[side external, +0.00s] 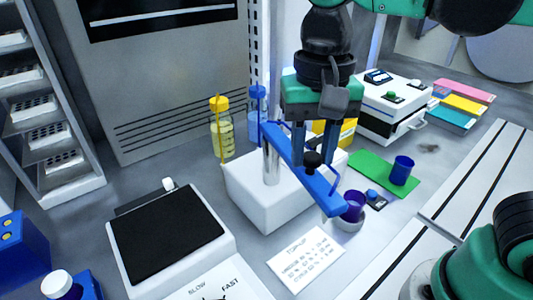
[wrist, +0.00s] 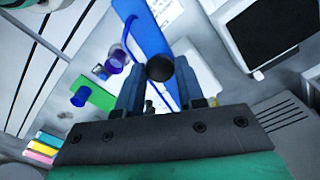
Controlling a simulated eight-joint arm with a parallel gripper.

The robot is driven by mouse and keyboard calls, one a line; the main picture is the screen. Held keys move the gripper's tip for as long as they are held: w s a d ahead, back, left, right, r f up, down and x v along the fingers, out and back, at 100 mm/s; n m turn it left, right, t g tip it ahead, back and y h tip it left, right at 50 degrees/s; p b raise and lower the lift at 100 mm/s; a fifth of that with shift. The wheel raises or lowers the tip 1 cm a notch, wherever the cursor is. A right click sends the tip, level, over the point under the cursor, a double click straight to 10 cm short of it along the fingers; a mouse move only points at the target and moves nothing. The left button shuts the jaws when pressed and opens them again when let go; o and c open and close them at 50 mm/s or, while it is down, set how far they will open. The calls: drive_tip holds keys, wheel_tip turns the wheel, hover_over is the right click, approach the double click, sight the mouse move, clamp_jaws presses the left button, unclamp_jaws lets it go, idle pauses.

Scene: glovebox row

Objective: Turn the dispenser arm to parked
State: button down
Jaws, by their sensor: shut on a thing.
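The dispenser arm (side external: 325,199) is a long blue bar on a grey post (side external: 270,163) above a white base (side external: 248,196). Its near end points toward the front right, beside a purple cup (side external: 354,203). My gripper (side external: 312,152) is over the bar, shut on the bar's black knob (side external: 311,160). In the wrist view the knob (wrist: 160,68) sits between the two fingers of my gripper (wrist: 160,80), with the blue bar (wrist: 148,37) running behind it. Part of the bar is hidden by the fingers. No parked mark is readable.
A card headed TOP-UP (side external: 305,258) lies in front of the base. A black-topped white device (side external: 165,238) is front left. Yellow-capped (side external: 221,128) and blue-capped (side external: 257,110) bottles stand behind. A blue cup (side external: 401,171) stands on a green mat (side external: 372,172) at right.

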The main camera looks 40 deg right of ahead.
drive_tip(key=shift+w+a+m, duration=0.25)
drive_tip(key=shift+a+m, duration=0.4)
drive_tip(key=shift+m, duration=0.05)
drive_tip(key=shift+w+a+m, duration=0.25)
drive_tip(key=shift+a+m, duration=0.35)
drive_tip(key=shift+m, duration=0.1)
drive_tip(key=c, duration=0.5)
unclamp_jaws()
drive_tip(key=shift+c, duration=0.2)
wheel_tip(320, 180, up, 6)
drive_tip(key=shift+f, duration=0.2)
